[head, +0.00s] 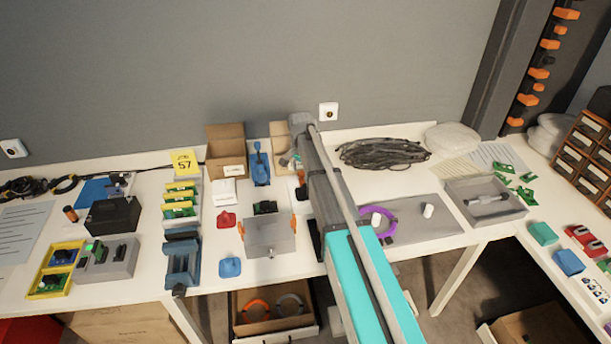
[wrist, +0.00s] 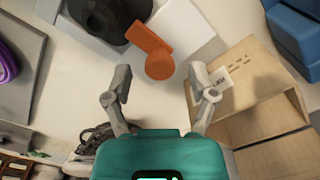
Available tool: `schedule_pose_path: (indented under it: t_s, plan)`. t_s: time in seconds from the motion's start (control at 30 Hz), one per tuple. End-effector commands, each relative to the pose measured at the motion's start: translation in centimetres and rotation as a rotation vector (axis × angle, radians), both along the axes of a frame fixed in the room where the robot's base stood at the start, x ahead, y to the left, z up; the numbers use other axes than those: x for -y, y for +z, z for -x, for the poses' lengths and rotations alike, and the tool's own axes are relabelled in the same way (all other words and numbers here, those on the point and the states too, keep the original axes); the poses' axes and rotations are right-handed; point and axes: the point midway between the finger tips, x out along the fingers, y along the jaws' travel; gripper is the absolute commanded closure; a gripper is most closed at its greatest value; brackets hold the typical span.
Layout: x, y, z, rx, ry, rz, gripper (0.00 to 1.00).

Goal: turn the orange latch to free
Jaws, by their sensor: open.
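The orange latch (wrist: 155,52) shows in the wrist view as a flat arm with a round end. It lies at the edge of a white block (wrist: 178,32) that carries a dark round part (wrist: 108,14). My gripper (wrist: 161,85) is open, with its two grey fingers spread wide and nothing between them. The latch's round end appears just beyond the gap between the fingertips, apart from both. In the head view my arm covers much of this spot, and I cannot make out the latch clearly there.
A small open carton (wrist: 255,85) stands close to the right finger in the wrist view, with a blue object (wrist: 297,32) beyond it. A purple ring (head: 377,220) lies right of my arm, and a dark cable coil (head: 383,153) lies behind it. The bench's left side is crowded.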

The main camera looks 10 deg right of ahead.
Motion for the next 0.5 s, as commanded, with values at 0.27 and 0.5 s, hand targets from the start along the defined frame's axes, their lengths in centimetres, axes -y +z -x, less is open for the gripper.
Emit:
schedule_pose_path:
  t_s: [0.27,0.5]
  plan:
    - [0.0,-0.62,0.0,0.0,0.0,0.0,0.27]
    - [0.0,-0.58,0.0,0.0,0.0,0.0,0.27]
